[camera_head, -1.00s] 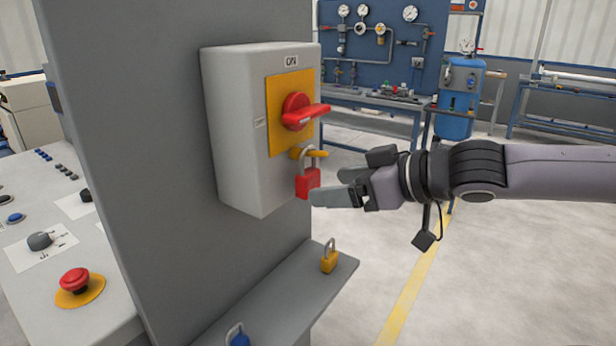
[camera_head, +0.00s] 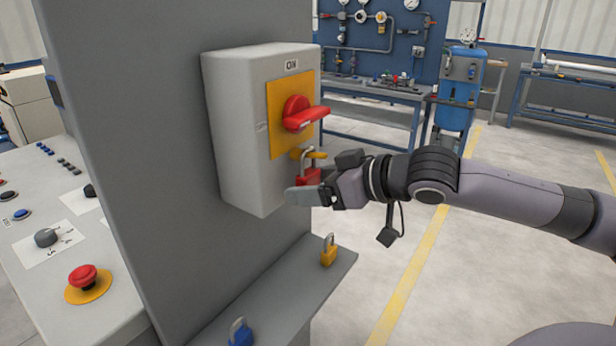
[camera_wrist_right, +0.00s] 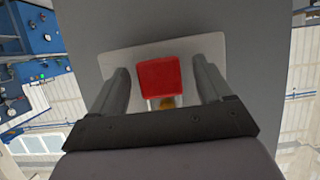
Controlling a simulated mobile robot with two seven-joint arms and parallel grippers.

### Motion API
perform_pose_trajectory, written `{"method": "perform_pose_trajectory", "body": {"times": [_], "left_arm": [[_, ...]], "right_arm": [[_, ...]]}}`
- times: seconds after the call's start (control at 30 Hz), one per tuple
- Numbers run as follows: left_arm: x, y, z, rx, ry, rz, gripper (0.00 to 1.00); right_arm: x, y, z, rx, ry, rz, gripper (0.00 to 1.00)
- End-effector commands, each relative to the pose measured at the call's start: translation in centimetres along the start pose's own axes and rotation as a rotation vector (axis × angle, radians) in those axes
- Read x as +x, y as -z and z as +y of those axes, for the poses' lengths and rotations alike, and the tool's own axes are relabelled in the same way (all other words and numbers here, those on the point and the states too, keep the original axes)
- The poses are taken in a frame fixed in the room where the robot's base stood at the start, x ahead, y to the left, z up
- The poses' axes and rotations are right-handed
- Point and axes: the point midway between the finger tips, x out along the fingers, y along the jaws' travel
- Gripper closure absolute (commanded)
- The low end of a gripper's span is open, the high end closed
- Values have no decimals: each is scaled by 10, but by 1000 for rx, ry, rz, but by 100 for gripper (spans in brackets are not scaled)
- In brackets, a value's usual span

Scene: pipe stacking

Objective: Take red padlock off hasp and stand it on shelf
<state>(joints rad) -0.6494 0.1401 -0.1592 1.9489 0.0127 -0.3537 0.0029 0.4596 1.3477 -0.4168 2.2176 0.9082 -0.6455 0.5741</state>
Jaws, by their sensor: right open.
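The red padlock (camera_head: 308,176) hangs by its shackle from the yellow hasp (camera_head: 316,155) below the red switch handle on the grey switch box (camera_head: 232,140). My right gripper (camera_head: 306,186) is at the padlock, and its near finger covers the lower part of the body. In the right wrist view the padlock body (camera_wrist_right: 159,77) lies between the two open fingers (camera_wrist_right: 163,85), with a visible gap on both sides. The shelf (camera_head: 285,290) sticks out below the box. My left gripper is not in view.
A yellow padlock (camera_head: 328,254) stands near the shelf's right end and a blue padlock (camera_head: 240,334) near its front left. Bare shelf lies between them. The grey panel (camera_head: 130,120) rises behind the box. A control desk (camera_head: 120,290) with a red button is at left.

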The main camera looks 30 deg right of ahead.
Motion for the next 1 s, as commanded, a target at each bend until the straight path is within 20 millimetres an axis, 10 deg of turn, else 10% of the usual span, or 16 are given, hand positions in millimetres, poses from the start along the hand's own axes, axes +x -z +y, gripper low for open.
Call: {"method": "perform_pose_trajectory", "body": {"times": [0.17,0.37,1.0], "left_arm": [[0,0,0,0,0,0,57],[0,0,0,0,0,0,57],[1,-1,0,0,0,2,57]], "right_arm": [[0,0,0,0,0,0,21],[0,0,0,0,0,0,80],[-10,10,2,0,-6,0,80]]}}
